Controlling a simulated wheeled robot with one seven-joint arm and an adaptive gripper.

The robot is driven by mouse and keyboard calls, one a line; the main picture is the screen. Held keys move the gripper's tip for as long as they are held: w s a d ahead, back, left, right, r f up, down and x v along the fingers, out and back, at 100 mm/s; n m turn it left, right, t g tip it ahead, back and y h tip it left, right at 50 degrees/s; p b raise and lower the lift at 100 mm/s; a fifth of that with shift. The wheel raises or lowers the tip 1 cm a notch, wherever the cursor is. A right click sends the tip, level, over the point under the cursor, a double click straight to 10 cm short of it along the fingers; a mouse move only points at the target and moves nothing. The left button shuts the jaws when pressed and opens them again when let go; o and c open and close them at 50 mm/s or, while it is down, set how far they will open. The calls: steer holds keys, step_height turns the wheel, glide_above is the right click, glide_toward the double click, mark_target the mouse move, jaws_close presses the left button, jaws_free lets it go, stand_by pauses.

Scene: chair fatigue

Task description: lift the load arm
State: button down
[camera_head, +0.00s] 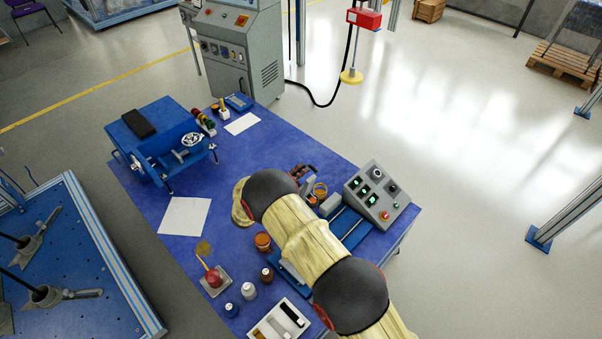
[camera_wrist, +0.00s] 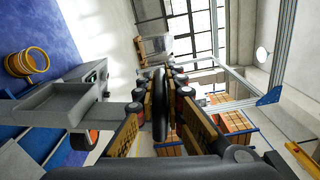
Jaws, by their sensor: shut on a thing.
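In the wrist view my gripper (camera_wrist: 160,110) has its padded fingers closed on both sides of an upright black bar (camera_wrist: 160,88), which looks like the grip of the load arm. The rest of the load arm is hidden or cannot be told apart.
The blue table (camera_head: 235,175) holds a control box (camera_head: 378,196) with lit green buttons, right of my arm. Jars, small bottles (camera_head: 249,290) and a white tray (camera_head: 278,322) sit close on the left. A blue fixture (camera_head: 160,140) stands at the far left. The floor to the right is open.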

steer(key=c, duration=1.8)
jaws_free()
steer(key=shift+c, duration=0.2)
steer(key=shift+s, duration=0.1)
steer(key=v, duration=1.2)
